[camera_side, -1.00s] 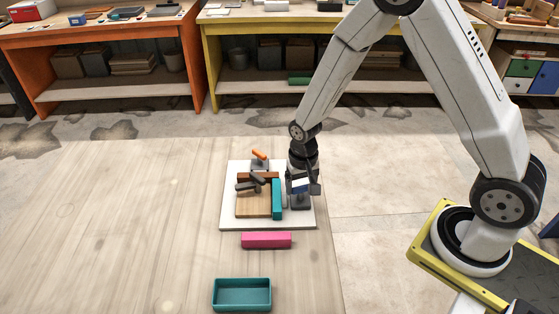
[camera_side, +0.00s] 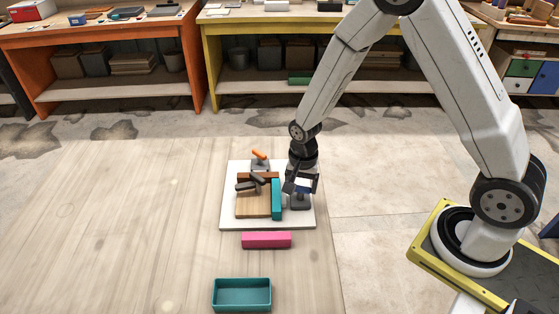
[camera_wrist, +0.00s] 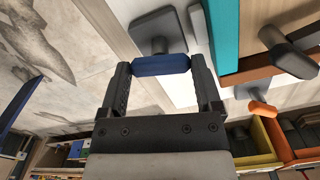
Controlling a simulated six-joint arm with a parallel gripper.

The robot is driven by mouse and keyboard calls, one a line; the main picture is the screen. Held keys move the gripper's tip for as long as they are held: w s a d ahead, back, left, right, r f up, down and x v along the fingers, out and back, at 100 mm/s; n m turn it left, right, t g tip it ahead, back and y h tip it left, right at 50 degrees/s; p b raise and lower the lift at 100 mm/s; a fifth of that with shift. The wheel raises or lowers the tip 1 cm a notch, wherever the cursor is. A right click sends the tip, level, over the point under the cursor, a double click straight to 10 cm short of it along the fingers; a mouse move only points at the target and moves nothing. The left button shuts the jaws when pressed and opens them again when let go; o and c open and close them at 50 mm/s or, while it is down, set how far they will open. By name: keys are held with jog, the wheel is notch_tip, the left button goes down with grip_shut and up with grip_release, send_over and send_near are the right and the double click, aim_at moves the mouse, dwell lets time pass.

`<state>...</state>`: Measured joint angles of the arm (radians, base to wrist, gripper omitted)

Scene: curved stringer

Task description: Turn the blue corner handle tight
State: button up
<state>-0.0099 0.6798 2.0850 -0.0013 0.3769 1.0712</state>
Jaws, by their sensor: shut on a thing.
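The blue corner handle (camera_wrist: 160,65) lies between the two fingers of my gripper (camera_wrist: 162,70) in the wrist view, and the fingers are shut on its ends. It sits on a dark grey clamp base (camera_wrist: 158,25). In the side view my gripper (camera_side: 301,184) is over the right side of the white board (camera_side: 228,215), and the dark base (camera_side: 299,202) shows below it. A teal bar (camera_side: 277,199) stands just left of the gripper along the wooden block (camera_side: 253,205). An orange handle (camera_side: 259,154) is on another clamp at the back of the board.
A dark grey handle (camera_side: 246,186) is at the block's left. A brown strip (camera_side: 272,175) runs along its back. A pink block (camera_side: 266,240) and an open teal tray (camera_side: 242,307) lie in front of the board. The table left of the board is clear.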

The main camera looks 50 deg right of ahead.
aim_at(301, 187)
jog(key=o, duration=1)
jog(key=shift+o, duration=0.2)
jog(key=shift+r, duration=3.95)
